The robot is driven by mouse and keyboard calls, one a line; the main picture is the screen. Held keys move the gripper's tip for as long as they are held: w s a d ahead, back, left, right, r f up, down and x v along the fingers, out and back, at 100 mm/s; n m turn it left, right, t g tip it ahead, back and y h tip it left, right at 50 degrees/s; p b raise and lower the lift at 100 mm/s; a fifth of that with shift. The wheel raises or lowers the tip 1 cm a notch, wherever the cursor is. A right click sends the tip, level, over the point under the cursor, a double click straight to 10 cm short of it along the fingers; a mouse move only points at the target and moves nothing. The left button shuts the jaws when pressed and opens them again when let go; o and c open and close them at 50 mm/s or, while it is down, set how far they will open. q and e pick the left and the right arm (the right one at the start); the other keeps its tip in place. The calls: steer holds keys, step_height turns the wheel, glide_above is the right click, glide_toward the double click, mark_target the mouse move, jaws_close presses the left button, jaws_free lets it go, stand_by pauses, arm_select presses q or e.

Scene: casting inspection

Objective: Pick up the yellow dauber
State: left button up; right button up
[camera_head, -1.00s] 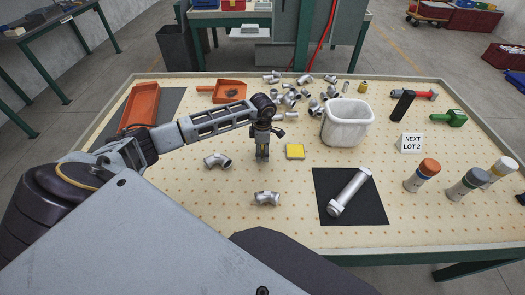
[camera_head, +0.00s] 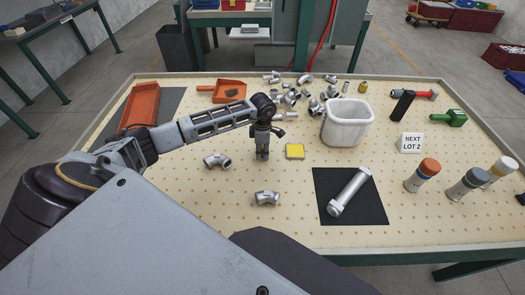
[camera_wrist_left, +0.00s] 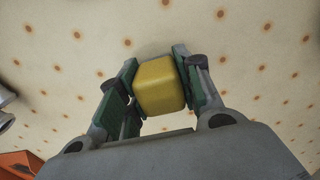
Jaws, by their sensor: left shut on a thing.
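The yellow dauber (camera_wrist_left: 160,84) shows in the left wrist view as a rounded yellow block between the two green-padded fingers. My left gripper (camera_head: 262,154) is shut on it and points down over the pegboard table, left of the yellow square pad (camera_head: 295,151). In the head view the fingers mostly hide the dauber. I cannot tell whether it touches the table. My right gripper is not in view.
Silver pipe elbows (camera_head: 217,160) and (camera_head: 267,198) lie near the gripper. A white bin (camera_head: 346,122) stands behind right. A silver fitting (camera_head: 349,191) lies on a black mat (camera_head: 376,212). Capped bottles (camera_head: 421,175) stand at the right. Orange trays (camera_head: 141,105) lie at the left.

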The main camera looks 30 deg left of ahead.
arm_select(q)
steer(key=shift+r, duration=0.55)
step_height(320, 180, up, 3)
steer(key=shift+w+r, duration=0.1)
step_height(320, 180, up, 4)
steer(key=shift+r+b, duration=0.25)
steer(key=shift+b, duration=0.1)
steer(key=shift+r, duration=0.6)
steer(key=o, duration=0.5)
steer(key=c, duration=0.4)
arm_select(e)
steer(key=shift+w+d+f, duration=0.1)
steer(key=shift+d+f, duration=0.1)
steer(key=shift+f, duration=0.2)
